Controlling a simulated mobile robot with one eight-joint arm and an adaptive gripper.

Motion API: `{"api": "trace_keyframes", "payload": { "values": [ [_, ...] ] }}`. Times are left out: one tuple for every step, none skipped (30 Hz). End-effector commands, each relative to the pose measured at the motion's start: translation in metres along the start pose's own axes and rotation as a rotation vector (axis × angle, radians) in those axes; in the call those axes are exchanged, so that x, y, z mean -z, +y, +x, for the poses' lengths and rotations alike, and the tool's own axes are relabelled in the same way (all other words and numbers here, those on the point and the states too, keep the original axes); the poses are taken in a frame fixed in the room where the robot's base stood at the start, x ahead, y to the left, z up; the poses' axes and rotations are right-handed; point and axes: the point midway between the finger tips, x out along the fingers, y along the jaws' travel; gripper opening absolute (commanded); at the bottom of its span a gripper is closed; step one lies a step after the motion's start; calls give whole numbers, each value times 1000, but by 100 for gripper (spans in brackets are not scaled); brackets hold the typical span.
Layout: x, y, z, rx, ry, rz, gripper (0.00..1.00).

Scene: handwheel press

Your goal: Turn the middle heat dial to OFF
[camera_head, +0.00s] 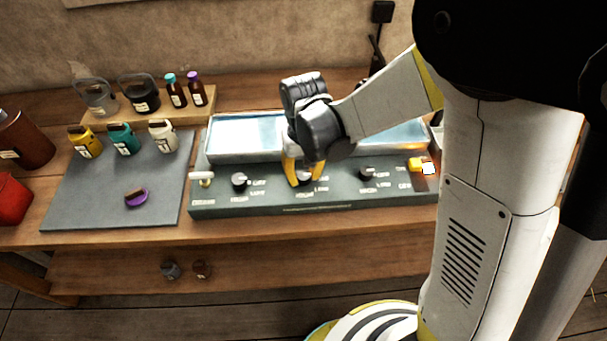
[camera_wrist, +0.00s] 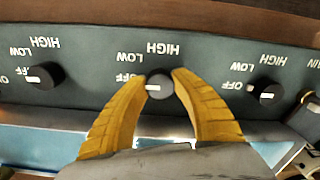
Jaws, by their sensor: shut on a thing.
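The middle heat dial (camera_wrist: 160,90) is a dark round knob with a white mark, on the front of a grey-green panel (camera_head: 322,204). In the wrist view its mark points left, toward the OFF label, which a finger partly covers. LOW and HIGH labels stand above it there. My gripper (camera_head: 304,178) has yellow fingers, which also show in the wrist view (camera_wrist: 163,80). They are shut on the dial, one at each side.
A left dial (camera_head: 240,180) and right dial (camera_head: 367,174) flank it on the panel. A grey mat (camera_head: 90,195) with several stamps lies left.

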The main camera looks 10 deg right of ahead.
Motion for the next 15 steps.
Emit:
{"api": "trace_keyframes", "payload": {
  "values": [
    [0,0,0,0,0,-5,1],
    [0,0,0,0,0,-7,1],
    [0,0,0,0,0,-9,1],
    [0,0,0,0,0,-10,1],
    [0,0,0,0,0,-10,1],
    [0,0,0,0,0,-10,1],
    [0,0,0,0,0,-10,1],
    [0,0,0,0,0,-10,1],
    [0,0,0,0,0,-10,1],
    [0,0,0,0,0,-10,1],
    [0,0,0,0,0,-10,1],
    [0,0,0,0,0,-9,1],
    [0,0,0,0,0,-9,34],
    [0,0,0,0,0,-9,43],
    [0,0,0,0,0,-9,55]
  ]
}}
